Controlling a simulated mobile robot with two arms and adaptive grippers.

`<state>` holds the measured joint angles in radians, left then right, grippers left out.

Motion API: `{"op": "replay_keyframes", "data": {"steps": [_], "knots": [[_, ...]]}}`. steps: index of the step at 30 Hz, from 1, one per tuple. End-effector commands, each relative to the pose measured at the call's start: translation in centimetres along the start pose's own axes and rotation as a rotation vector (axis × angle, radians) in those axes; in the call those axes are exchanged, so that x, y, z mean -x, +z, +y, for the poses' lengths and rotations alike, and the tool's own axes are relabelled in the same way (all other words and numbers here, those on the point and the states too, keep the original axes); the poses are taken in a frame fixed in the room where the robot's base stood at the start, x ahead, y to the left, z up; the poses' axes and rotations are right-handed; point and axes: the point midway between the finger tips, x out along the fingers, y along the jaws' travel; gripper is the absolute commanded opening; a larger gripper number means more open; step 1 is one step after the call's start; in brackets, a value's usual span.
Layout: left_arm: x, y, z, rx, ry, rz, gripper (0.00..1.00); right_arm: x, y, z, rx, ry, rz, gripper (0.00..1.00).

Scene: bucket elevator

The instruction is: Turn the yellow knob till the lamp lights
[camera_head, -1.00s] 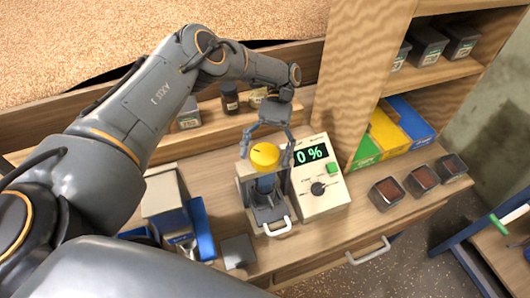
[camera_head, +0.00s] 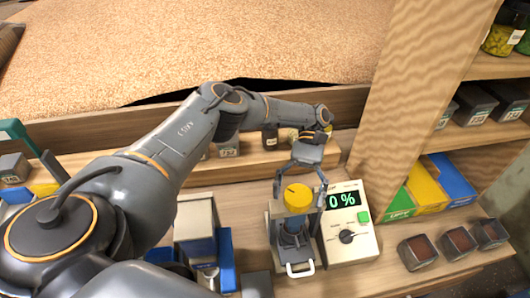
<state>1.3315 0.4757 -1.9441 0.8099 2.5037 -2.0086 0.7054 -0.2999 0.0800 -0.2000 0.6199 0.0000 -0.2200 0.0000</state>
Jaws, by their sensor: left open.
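The yellow knob (camera_head: 298,197) is a round cap with a dark mark on its top. It sits on top of a small grey device with a blue part and a white handle (camera_head: 299,269). My left gripper (camera_head: 300,196) is open, with one finger on each side of the knob; I cannot tell whether the fingers touch it. Beside the device, on the right, stands a cream control box (camera_head: 352,254) with a green "0 %" display, a green button and a black dial. I cannot make out a lit lamp. My right gripper is not in view.
A wooden post (camera_head: 408,90) rises behind the control box. Green, yellow and blue bins (camera_head: 428,186) and several dark containers of brown grain (camera_head: 417,250) stand on the right. A cream and blue box (camera_head: 196,228) stands left of the device. Brown granular material (camera_head: 200,50) fills the back.

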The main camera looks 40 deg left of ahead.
Motion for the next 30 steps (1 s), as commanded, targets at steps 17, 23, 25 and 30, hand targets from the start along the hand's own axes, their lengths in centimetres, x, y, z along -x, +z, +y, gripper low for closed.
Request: {"op": "replay_keyframes", "data": {"steps": [17,23,25,30], "knots": [[-0.1,0.0,-0.1,0.069,0.169,-0.003,0.86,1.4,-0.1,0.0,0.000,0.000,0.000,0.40],[0.0,0.0,-0.1,0.094,0.232,-0.002,0.86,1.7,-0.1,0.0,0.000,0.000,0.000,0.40],[-0.1,0.0,0.0,0.102,0.253,-0.003,0.86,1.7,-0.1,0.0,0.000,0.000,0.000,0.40],[-0.1,0.0,0.0,0.126,0.310,-0.002,0.86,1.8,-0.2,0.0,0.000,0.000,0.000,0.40]]}}
